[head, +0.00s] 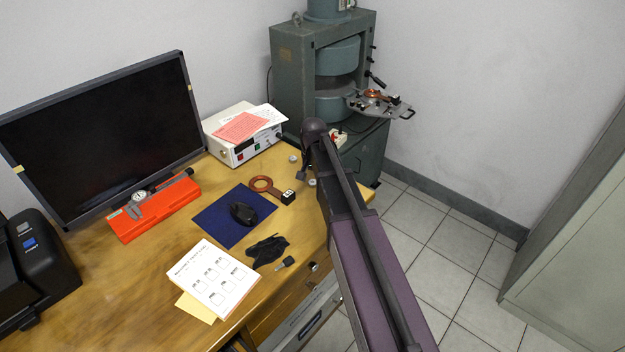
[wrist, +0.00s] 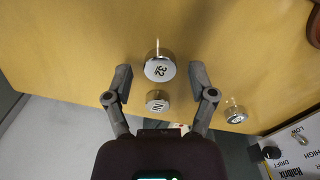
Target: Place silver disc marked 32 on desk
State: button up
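The silver disc marked 32 (wrist: 160,67) shows in the wrist view against the wooden desk (wrist: 75,40), near the line between my fingertips. It appears to rest on the desk. My gripper (wrist: 161,76) is open, one finger on each side of the disc with a visible gap on both sides. In the head view my gripper (head: 303,173) is low over the desk's far right part, mostly hidden by my arm. Small silver discs show beside it there, but their marks are too small to read.
A second silver disc (wrist: 157,101) sits close to the 32 disc, nearer my palm. A third disc (wrist: 236,115) is off to the right. A white instrument box (head: 238,143), a copper ring paddle (head: 265,187) and the green magnet (head: 295,65) stand nearby.

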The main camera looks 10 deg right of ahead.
aim_at(313, 182)
jog(key=shift+r, duration=0.1)
dwell(0.3)
notch_tip(313, 182, up, 12)
jog(key=p, duration=1.2)
dwell(0.7)
jog(key=s+n, duration=0.6)
jog(key=s, duration=1.4)
jog(key=shift+a, duration=0.3)
jog(key=shift+w, duration=0.1)
jog(key=shift+c, duration=1.2)
jog(key=shift+a, duration=0.15)
